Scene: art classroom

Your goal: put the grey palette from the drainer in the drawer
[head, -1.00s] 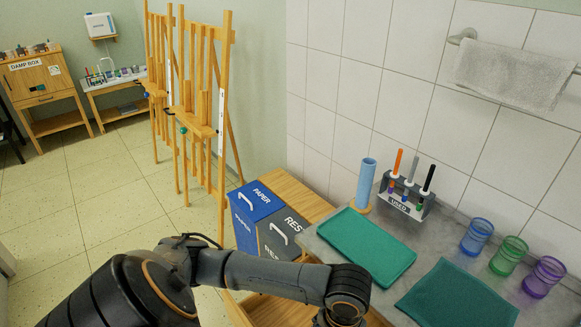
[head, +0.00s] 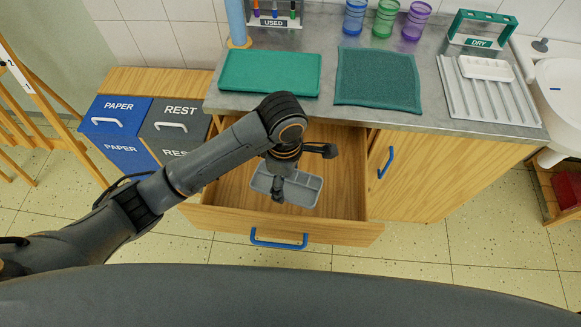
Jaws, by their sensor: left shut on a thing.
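The grey palette (head: 306,187), a shallow tray with compartments, shows over the inside of the open wooden drawer (head: 345,195). My left gripper (head: 278,194) points down and is shut on the palette near its left-middle part, hiding some of it. I cannot tell whether the palette touches the drawer floor. The drawer is pulled out below the counter, with a blue handle (head: 279,239) on its front. The white ribbed drainer (head: 470,100) lies on the counter at the right, with a white palette (head: 486,69) at its back. My right gripper is out of view.
A green tray (head: 269,73) and a dark green cloth (head: 378,80) lie on the counter above the drawer. Several coloured cups (head: 385,20) stand behind. A sink (head: 563,95) is at the right. Blue PAPER (head: 121,155) and grey REST (head: 170,140) bins stand left of the drawer.

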